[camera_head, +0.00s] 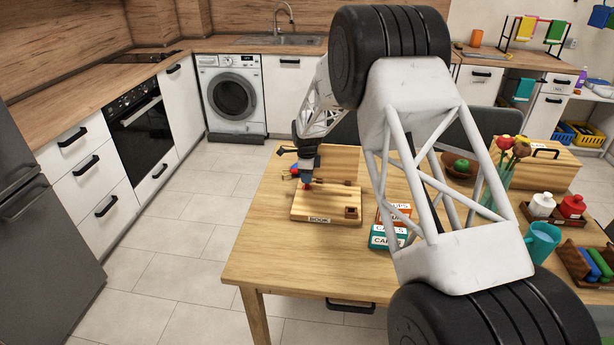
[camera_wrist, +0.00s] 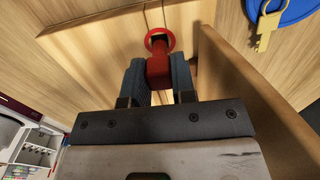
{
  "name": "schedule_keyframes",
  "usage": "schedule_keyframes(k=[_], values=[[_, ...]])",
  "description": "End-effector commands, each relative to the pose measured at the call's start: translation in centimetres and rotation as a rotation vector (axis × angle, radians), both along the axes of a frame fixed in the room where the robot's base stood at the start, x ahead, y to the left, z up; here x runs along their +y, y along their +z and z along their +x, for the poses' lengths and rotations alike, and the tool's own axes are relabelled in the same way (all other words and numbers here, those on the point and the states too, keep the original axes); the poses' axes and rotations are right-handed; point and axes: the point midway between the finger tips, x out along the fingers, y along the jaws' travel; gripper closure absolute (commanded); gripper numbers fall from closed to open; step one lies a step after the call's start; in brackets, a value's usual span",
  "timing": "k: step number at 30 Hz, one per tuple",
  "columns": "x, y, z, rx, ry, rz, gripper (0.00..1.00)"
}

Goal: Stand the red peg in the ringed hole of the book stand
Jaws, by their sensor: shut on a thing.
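The book stand (camera_head: 325,205) is a pale wooden board with a BOOK label, on the near left part of the table. My gripper (camera_head: 306,177) points down over its left part. In the wrist view my gripper (camera_wrist: 158,78) is shut on the red peg (camera_wrist: 160,68), which sits between the two grey fingers. A red ring (camera_wrist: 171,37) around a dark hole shows just beyond the peg, on the stand's face. The peg overlaps the ring's near edge. I cannot tell whether its lower end is in the hole; the fingers hide part of it.
A brown wooden panel (camera_wrist: 245,80) rises close to the right of my gripper. A blue disc (camera_wrist: 285,10) with a yellow key (camera_wrist: 265,28) lies beyond it. Small boxes (camera_head: 390,236) stand right of the stand. The table's front left corner (camera_head: 255,265) is clear.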

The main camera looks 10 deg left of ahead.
Motion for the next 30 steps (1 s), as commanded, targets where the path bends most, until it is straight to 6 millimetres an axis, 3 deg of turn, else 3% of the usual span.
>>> schedule_keyframes(k=[30], values=[[0.0, -1.1, 0.0, 0.0, 0.0, 0.0, 0.97]])
